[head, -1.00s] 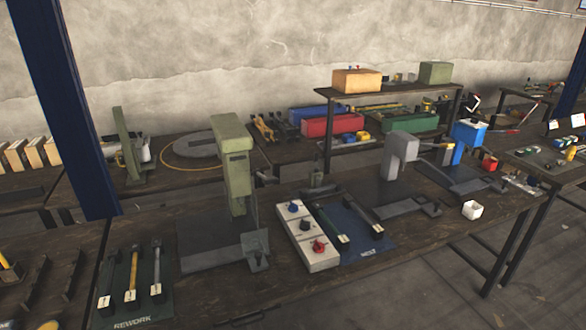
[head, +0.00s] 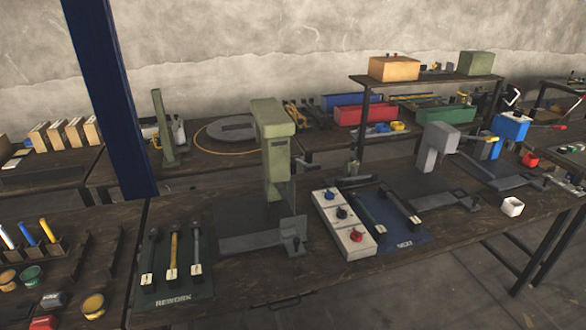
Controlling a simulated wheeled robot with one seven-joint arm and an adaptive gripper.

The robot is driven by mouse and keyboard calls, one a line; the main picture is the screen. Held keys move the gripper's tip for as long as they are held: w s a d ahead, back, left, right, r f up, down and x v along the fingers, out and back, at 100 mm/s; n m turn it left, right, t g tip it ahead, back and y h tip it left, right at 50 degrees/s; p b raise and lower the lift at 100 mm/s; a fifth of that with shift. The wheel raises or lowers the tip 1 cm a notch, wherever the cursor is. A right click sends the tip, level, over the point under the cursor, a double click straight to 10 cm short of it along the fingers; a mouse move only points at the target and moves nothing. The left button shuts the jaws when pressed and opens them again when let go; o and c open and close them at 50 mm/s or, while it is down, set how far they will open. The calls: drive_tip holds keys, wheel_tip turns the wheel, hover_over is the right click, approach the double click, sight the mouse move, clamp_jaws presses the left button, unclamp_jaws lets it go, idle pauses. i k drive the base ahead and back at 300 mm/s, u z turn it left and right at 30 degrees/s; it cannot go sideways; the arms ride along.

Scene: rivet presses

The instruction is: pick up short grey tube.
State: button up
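I cannot tell for certain which piece is the short grey tube. A grey tube (head: 197,247) with a white tag lies on the right of the green REWORK mat (head: 172,302), beside a yellow tube (head: 173,250) and a dark tube (head: 150,255). Another greyish tube (head: 399,206) lies on the right of the dark blue mat (head: 412,240), beside a dark green tube (head: 367,212). A whitish tube (head: 6,237) stands in a rack at the left edge, partly cut off. My gripper is not in view.
A green press (head: 272,150) and a grey press (head: 436,148) stand on the dark bench. A white button box (head: 342,225) lies between them. A blue post (head: 108,100) rises at the left. Several round tins (head: 93,305) sit front left. Open floor (head: 440,300) shows front right.

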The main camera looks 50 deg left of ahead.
sight(372, 176)
drive_tip(key=u, duration=1.45)
